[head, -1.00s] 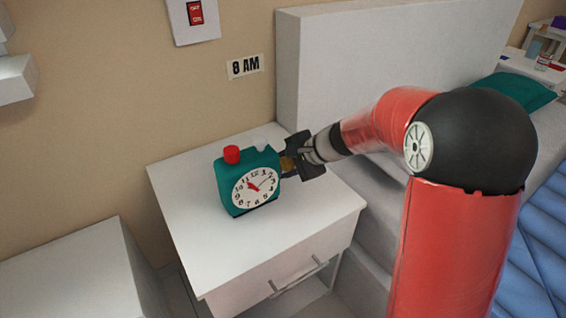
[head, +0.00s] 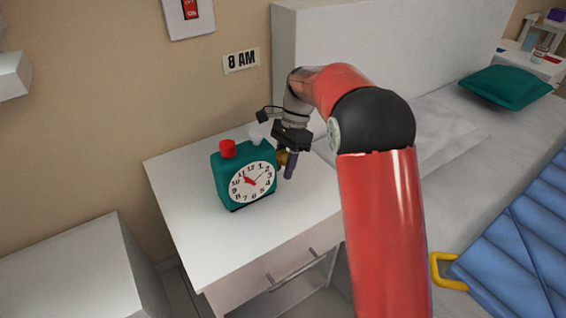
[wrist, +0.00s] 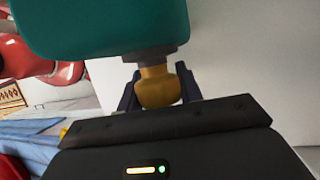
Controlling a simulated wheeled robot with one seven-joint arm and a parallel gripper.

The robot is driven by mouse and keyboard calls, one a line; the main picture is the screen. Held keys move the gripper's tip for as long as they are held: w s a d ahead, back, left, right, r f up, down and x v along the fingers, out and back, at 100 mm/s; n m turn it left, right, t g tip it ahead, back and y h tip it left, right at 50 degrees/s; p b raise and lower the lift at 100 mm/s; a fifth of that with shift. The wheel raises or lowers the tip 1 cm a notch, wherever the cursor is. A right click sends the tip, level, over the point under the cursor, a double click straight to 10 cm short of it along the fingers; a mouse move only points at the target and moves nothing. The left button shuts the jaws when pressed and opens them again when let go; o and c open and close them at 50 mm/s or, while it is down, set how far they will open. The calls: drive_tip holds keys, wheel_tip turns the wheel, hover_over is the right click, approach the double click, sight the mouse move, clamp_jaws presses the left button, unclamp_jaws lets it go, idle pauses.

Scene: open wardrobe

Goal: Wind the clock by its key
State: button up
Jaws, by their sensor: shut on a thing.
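The teal clock (head: 228,192) stands upright on the white nightstand, its white face with red hands toward me and a red button on top. Its side fills the top of the wrist view (wrist: 110,25). The brass-coloured key (wrist: 155,86) sticks out of the clock's right side on a dark collar. My gripper (head: 287,165) is beside the clock's right side, pointing downward. In the wrist view, the gripper's dark fingers (wrist: 160,92) are shut on the key, one on each side. In the head view the key is mostly hidden by the fingers.
The nightstand top (head: 210,250) is clear in front of the clock. An "8 AM" sign (head: 241,61) and a red switch (head: 190,9) are on the wall. The bed's headboard (head: 375,50) rises behind my arm, with a teal pillow (head: 506,87) at right.

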drive_tip(key=g, duration=0.1)
drive_tip(key=g+h, duration=0.1)
drive_tip(key=m+g+h, duration=0.1)
drive_tip(key=g, duration=0.1)
drive_tip(key=shift+s+d+r, duration=0.1)
drive_tip(key=shift+s+r, duration=0.05)
drive_tip(key=shift+s, duration=0.15)
drive_tip(key=shift+g+h, duration=0.3)
drive_tip(key=o, duration=1)
drive_tip(key=shift+d+r, duration=0.1)
